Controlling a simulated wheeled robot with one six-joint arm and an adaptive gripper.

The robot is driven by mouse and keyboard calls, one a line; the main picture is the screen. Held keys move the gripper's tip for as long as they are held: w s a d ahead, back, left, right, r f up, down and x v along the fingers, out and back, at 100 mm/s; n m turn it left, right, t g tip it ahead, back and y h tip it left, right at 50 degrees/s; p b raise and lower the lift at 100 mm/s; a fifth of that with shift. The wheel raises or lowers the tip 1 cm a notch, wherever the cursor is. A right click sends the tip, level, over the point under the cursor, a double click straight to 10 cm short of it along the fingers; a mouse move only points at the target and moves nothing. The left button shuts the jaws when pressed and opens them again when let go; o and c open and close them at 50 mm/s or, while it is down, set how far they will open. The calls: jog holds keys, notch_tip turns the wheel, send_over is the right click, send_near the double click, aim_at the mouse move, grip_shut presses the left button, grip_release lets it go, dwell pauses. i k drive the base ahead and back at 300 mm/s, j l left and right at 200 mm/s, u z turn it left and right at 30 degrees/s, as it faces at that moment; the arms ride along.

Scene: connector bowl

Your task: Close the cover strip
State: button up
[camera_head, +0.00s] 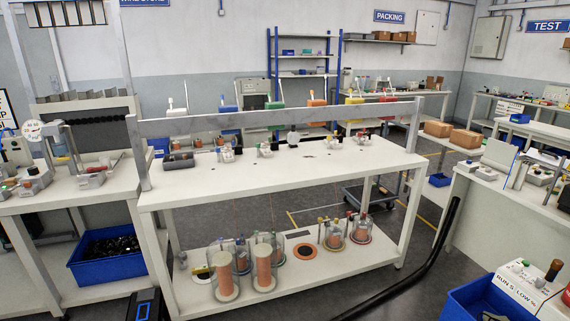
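A long grey bar (270,121), which may be the cover strip, spans the white workbench (290,178) in the middle. It sits raised above the bench top between a left upright (139,155) and a right upright (413,128). I cannot tell whether it is hinged. Below it, small white fittings with coloured parts, such as one at the left (226,154) and one at the right (362,137), sit along the bench top. My gripper is not in view.
Clear cylinders with copper-coloured cores (264,268) stand on the bench's lower shelf. A thick black hose-like shape (420,268) curves across the floor at the right. Blue bins stand at lower left (108,258) and lower right (485,300). The bench top's front is clear.

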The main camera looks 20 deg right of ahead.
aim_at(549, 158)
jog(key=i+z, duration=0.35)
jog(key=i, duration=0.2)
jog(key=i+j+z, duration=0.1)
jog(key=i+z, duration=0.25)
jog(key=i, duration=0.15)
jog(key=i+j+z, duration=0.25)
jog(key=i+z, duration=0.15)
jog(key=i+j+z, duration=0.15)
jog(key=i+z, duration=0.3)
jog(key=i+j+z, duration=0.7)
jog(key=z, duration=0.15)
jog(key=i+l, duration=0.15)
jog(key=u, duration=0.05)
